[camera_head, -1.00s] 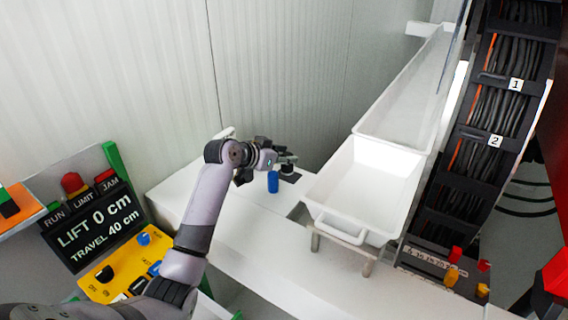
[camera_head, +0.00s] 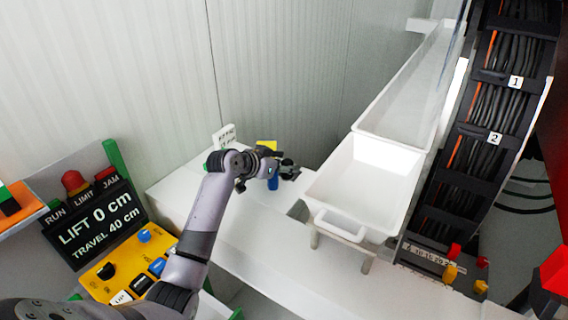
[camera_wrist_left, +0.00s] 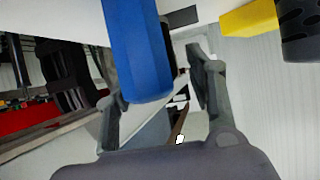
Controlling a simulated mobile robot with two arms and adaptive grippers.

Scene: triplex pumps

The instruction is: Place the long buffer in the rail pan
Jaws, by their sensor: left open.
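A blue upright cylinder (camera_head: 273,184), which may be the long buffer, stands on the white bench below my left gripper (camera_head: 291,170). In the left wrist view the blue piece (camera_wrist_left: 138,50) is large and faceted, at the top between the two open fingers (camera_wrist_left: 158,85). It overlaps the left finger; I cannot tell whether they touch. A white pan with a front handle (camera_head: 331,210) stands to the right of the gripper; it looks empty. My right gripper is out of view.
A yellow block (camera_head: 267,145) and a white sign (camera_head: 224,137) are behind the gripper; the block also shows in the wrist view (camera_wrist_left: 249,18). A long white trough (camera_head: 400,90) runs back from the pan. A cable rack (camera_head: 480,140) stands at right, a control panel (camera_head: 95,225) at left.

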